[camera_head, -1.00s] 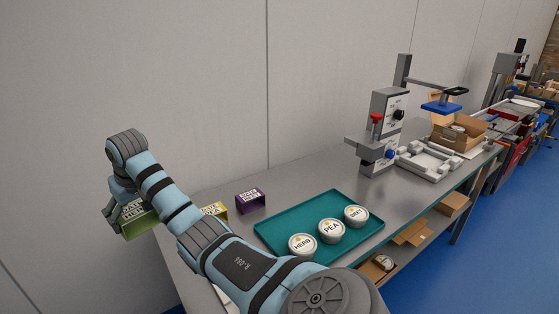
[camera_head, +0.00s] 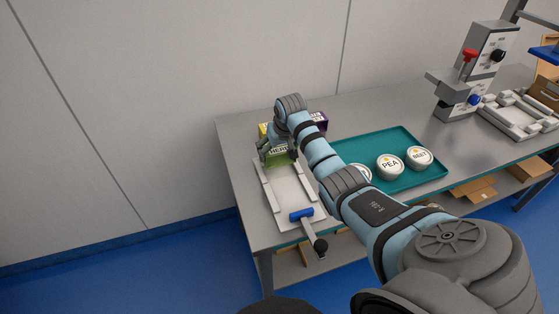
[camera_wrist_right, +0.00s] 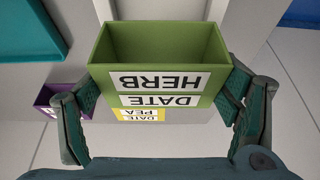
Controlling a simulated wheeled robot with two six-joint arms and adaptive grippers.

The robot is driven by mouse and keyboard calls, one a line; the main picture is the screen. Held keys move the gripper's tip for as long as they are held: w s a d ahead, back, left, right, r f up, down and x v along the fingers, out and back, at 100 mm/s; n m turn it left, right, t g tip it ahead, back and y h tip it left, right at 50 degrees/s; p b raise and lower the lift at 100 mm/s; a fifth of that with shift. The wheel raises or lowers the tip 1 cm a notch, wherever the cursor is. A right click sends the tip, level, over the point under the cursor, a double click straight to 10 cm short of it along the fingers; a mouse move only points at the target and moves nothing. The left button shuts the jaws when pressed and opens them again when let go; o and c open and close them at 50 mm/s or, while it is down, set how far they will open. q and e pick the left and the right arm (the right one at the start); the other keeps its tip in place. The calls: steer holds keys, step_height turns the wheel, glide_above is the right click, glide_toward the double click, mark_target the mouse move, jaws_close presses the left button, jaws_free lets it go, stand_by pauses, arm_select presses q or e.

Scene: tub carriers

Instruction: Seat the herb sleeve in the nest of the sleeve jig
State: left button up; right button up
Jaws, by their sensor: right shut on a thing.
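The herb sleeve (camera_head: 280,159) is a green open-topped box with HERB and DATE labels; it also shows upright in the right wrist view (camera_wrist_right: 160,45). My right gripper (camera_head: 277,150) is shut on it, one finger on each side. The sleeve is over the jig's far end. I cannot tell whether it touches the bed; its underside is hidden. My left gripper is not in view.
The yellow pea sleeve (camera_wrist_right: 140,115) and purple beet sleeve (camera_head: 320,120) stand close behind the herb sleeve. A teal tray (camera_head: 400,143) with labelled tubs lies to the right, partly behind my arm. A grey press (camera_head: 480,70) stands farther right.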

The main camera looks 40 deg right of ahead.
mark_target(278, 160)
step_height(278, 160, down, 5)
steer(key=shift+a+r+b, duration=0.1)
steer(key=shift+b, duration=0.35)
steer(key=o, duration=1)
steer(key=shift+c, duration=0.2)
steer(key=shift+r, duration=0.1)
steer(key=p+v, duration=0.3)
steer(key=v, duration=0.8)
steer(key=shift+s+r, duration=0.15)
steer(key=shift+r, duration=0.05)
steer(key=shift+s+a+r, duration=0.1)
steer(key=shift+r, duration=0.15)
